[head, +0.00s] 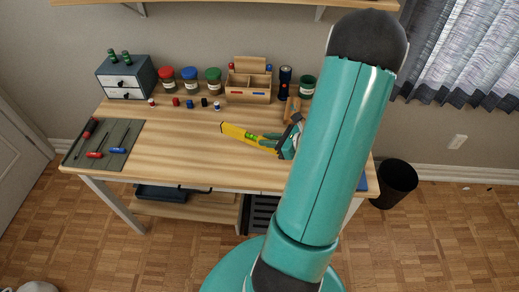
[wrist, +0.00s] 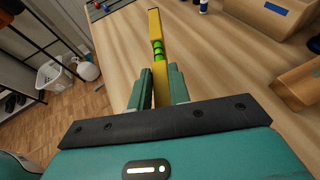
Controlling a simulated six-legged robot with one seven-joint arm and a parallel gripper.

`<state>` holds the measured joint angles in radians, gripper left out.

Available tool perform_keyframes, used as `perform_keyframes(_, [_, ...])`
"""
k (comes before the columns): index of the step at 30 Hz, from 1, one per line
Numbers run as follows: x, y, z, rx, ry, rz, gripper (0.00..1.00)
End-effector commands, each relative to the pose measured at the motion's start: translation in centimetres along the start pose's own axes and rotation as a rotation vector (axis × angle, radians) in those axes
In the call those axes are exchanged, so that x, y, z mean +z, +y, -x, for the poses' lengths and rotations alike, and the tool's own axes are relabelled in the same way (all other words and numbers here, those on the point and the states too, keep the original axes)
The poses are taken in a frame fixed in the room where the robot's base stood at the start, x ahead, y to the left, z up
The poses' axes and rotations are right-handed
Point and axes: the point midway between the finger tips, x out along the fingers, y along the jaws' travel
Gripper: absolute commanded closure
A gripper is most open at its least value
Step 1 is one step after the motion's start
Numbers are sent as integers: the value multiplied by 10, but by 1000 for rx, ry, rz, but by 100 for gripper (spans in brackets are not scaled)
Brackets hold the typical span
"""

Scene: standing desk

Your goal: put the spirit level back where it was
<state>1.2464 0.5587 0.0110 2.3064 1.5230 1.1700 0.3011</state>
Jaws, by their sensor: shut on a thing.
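The spirit level (head: 240,133) is yellow with a green vial. In the head view it is over the middle of the desk (head: 190,155), slanting down to the right into my gripper (head: 284,144). The wrist view shows the level (wrist: 155,45) running forward from between the two teal fingers of my gripper (wrist: 158,85), which are shut on it. I cannot tell whether the level touches the desktop. Its near end is hidden by the gripper body. My arm hides the right part of the desk in the head view.
A tool mat (head: 105,143) with screwdrivers lies at the left. A drawer box (head: 127,77), lidded jars (head: 190,80), small bottles, a wooden organiser (head: 250,82) and a flashlight (head: 285,82) line the back. The front-left middle of the desktop is clear. A black bin (head: 395,183) stands right.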

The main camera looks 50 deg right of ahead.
Motion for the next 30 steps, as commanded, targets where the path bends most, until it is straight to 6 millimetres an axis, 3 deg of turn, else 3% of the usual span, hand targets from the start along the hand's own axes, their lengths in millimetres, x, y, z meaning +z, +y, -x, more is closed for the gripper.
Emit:
perform_keyframes(3, [-10, 3, -20, 2, -1, -2, 100])
perform_keyframes(10, [-20, 7, -42, 3, 0, -1, 100])
perform_keyframes(16, [-44, 6, -50, 0, 0, -2, 100])
perform_keyframes(28, [-49, 6, -52, 0, 0, 1, 100])
perform_keyframes(29, [-49, 6, -52, 0, 0, 1, 77])
perform_keyframes(30, [-49, 6, -52, -1, 0, 1, 70])
